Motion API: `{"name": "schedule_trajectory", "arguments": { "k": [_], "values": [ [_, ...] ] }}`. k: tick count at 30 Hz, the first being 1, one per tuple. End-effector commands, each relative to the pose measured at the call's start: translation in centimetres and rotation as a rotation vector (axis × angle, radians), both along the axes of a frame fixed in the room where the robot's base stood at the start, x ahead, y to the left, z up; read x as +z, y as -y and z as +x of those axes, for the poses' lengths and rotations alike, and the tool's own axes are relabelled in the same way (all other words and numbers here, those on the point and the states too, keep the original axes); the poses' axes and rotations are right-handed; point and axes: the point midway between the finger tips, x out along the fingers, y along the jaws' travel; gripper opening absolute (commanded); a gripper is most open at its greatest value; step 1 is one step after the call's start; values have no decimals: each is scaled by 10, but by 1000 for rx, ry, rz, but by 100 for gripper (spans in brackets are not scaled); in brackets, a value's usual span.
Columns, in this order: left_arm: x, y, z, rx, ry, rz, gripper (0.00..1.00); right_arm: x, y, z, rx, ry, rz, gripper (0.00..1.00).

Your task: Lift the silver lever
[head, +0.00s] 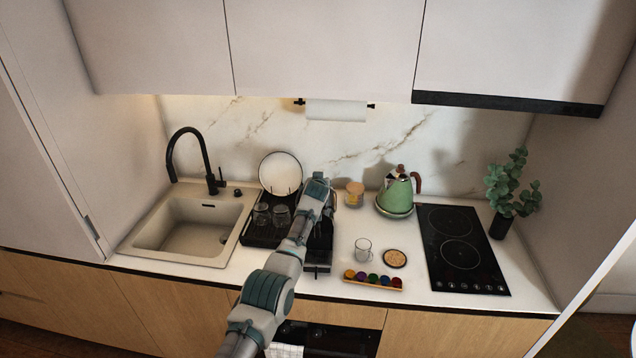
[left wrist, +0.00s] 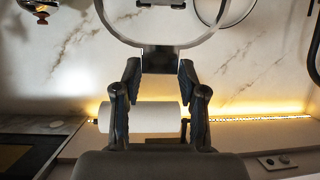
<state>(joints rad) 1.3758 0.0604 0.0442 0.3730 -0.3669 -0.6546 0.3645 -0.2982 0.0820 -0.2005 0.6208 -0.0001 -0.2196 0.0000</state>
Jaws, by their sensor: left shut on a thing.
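The silver lever (left wrist: 160,50) shows in the left wrist view as a curved metal band with a dark block at its middle. My left gripper (left wrist: 159,75) has its two fingers on either side of that dark block and is shut on the lever. In the head view my left gripper (head: 318,181) is over the black coffee machine (head: 319,256), in front of the backsplash. My arm hides much of the machine there, and I cannot make out the lever in that view. My right gripper is in neither view.
A dish rack with glasses (head: 261,213) and a plate (head: 281,173) stands left of my arm, beside the sink (head: 182,238). To the right are a jar (head: 354,194), a glass mug (head: 363,249), a capsule tray (head: 372,285), a green kettle (head: 395,193) and the hob (head: 461,249).

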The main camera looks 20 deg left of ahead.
Motion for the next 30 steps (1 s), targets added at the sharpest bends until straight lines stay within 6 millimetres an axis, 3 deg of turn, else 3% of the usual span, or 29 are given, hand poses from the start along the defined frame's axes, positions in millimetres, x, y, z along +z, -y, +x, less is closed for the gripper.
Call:
{"name": "schedule_trajectory", "arguments": {
  "k": [10,11,14,30],
  "values": [
    [-5,1,0,0,-4,-3,0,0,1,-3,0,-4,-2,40],
    [-5,1,0,0,-4,-3,44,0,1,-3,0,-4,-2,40],
    [-5,1,0,0,-5,-3,67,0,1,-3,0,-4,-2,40],
    [-2,3,0,-3,-1,-3,67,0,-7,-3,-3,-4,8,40]
  ]
}}
